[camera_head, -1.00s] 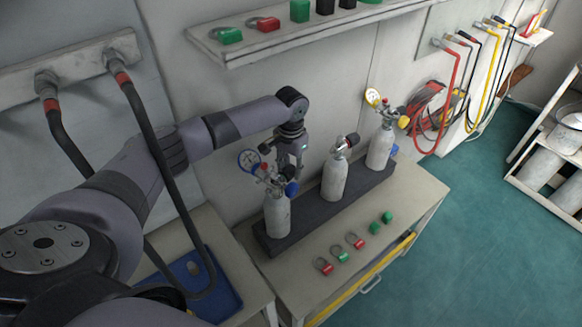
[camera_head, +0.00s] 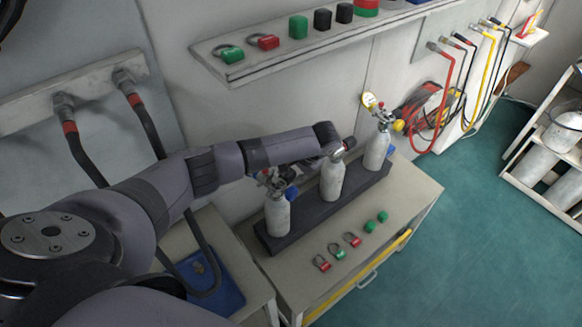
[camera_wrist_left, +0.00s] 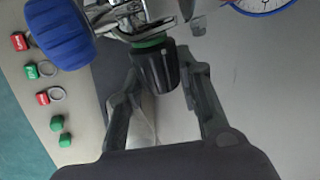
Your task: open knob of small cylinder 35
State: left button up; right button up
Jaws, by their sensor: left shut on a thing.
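Three small white cylinders stand upright in a dark rack: a left one (camera_head: 278,215), a middle one (camera_head: 333,180) and a right one (camera_head: 376,150). No number is readable. My left forearm reaches over the left cylinder and hides part of its valve and my gripper in the head view. In the left wrist view, my left gripper (camera_wrist_left: 160,75) has its fingers on both sides of a black knob (camera_wrist_left: 157,70) with a green ring, shut on it. A blue round knob (camera_wrist_left: 60,32) and metal valve parts are beside it. My right gripper is out of view.
The bench (camera_head: 405,205) carries several red and green tags in front of the rack (camera_head: 312,222). A wall shelf (camera_head: 270,70) hangs above my forearm. A blue-rimmed gauge (camera_wrist_left: 262,4) is close to the gripper. Hoses hang at left and right.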

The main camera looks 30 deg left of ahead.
pick_arm(q)
jog(key=shift+d+f+y, duration=0.1)
jog(key=shift+d+y, duration=0.05)
jog(key=shift+y, duration=0.85)
jog(key=o, duration=1.2)
jog(key=v, duration=1.2)
jog(key=shift+s, duration=0.2)
